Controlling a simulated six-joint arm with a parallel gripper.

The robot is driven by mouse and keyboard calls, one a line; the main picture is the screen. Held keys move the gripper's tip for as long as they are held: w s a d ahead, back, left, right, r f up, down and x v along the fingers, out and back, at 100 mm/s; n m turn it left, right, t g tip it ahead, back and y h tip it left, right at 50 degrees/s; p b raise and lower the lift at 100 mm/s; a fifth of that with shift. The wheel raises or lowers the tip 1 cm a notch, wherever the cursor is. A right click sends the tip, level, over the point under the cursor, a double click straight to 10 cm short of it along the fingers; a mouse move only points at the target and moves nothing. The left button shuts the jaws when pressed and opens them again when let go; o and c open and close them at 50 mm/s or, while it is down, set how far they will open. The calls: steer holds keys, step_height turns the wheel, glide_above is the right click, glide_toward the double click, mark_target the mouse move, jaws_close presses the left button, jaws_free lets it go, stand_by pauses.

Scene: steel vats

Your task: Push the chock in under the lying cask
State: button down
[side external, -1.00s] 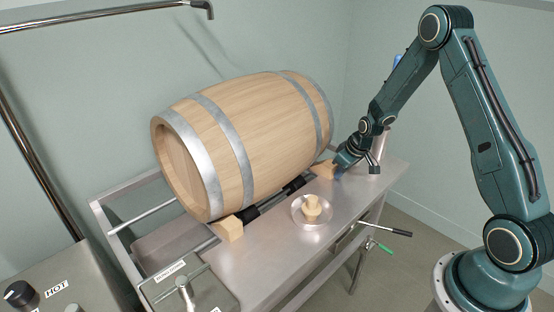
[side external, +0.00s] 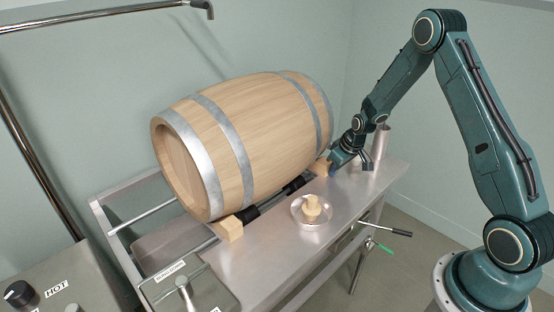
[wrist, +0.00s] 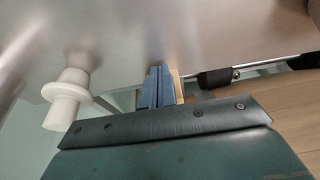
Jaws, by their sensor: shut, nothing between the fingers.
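The lying cask (side external: 245,140), pale wood with grey hoops, rests over the steel bench. A small wooden chock (side external: 321,168) sits at the foot of its right end; how far it reaches under the cask is hidden. My gripper (side external: 336,164) is shut, low at the bench, right against the chock's outer side. In the wrist view the blue fingers (wrist: 158,88) are together, with a strip of the chock (wrist: 176,86) showing beside them. Another wooden chock (side external: 229,228) stands at the cask's left end. The cask's side also shows in the wrist view (wrist: 285,105).
A shallow round dish (side external: 302,221) holding a pale wooden bung (side external: 312,205) stands on the bench front. A steel cylinder (side external: 382,142) stands right behind my gripper. Dark rollers (side external: 265,205) lie below the cask. A white flanged piece (wrist: 70,98) shows in the wrist view.

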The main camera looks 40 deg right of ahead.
mark_target(343, 182)
steer(key=shift+s, duration=2.45)
steer(key=s+a+r, duration=0.3)
steer(key=a+r, duration=0.3)
steer(key=r, duration=0.5)
steer(key=s+a+r, duration=0.3)
steer(key=a+r, duration=0.2)
steer(key=r, duration=0.6)
steer(key=s+a+r, duration=0.4)
steer(key=s, duration=0.5)
steer(key=s+a+r+t, duration=0.1)
steer(key=s+a+r, duration=0.3)
steer(key=s, duration=0.5)
steer(key=shift+r+t, duration=0.3)
steer(key=shift+r, duration=0.15)
